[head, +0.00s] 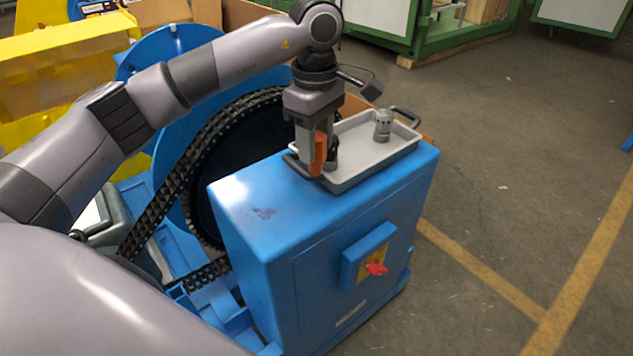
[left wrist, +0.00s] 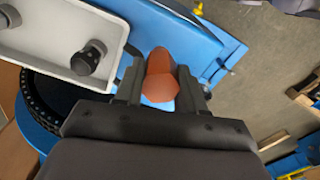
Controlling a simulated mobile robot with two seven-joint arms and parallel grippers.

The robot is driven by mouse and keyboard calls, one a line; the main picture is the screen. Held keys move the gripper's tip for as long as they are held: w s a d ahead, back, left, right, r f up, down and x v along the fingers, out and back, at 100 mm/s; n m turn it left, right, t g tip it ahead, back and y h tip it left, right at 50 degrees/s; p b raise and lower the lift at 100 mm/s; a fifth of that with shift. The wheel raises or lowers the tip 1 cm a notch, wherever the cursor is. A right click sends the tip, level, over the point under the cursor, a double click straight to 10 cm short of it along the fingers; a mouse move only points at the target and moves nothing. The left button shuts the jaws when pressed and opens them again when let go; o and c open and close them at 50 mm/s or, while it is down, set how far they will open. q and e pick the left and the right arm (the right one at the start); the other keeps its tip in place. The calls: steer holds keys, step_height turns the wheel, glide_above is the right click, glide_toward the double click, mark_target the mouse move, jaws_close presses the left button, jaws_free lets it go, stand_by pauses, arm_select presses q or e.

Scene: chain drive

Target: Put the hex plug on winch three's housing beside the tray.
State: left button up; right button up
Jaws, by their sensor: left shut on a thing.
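My left gripper (head: 316,160) points down over the blue housing (head: 265,205), at the tray's near left edge. It is shut on an orange hex plug (head: 319,152). In the left wrist view the hex plug (left wrist: 160,77) sits between the two fingers, with the blue housing top (left wrist: 212,50) beyond it. The grey tray (head: 352,180) rests on the housing top; it also shows in the left wrist view (left wrist: 55,40). I cannot tell whether the plug touches the housing. My right gripper is not in view.
A grey cylindrical fitting (head: 383,127) stands in the tray, and a dark-topped one (head: 333,155) stands close behind my gripper. The housing top left of the tray is bare. A chain (head: 160,205) and large blue wheel lie left of it. A red switch (head: 376,268) is on the front.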

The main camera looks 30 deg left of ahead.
mark_target(315, 172)
arm_select(q)
step_height(315, 172, down, 10)
steer(key=shift+r+p, duration=0.25)
steer(key=shift+p, duration=0.1)
steer(key=shift+f, duration=0.2)
steer(key=shift+f, duration=0.1)
steer(key=o, duration=0.6)
steer(key=shift+f, duration=0.1)
steer(key=o, duration=0.4)
steer(key=shift+o, duration=0.2)
steer(key=shift+r, duration=0.2)
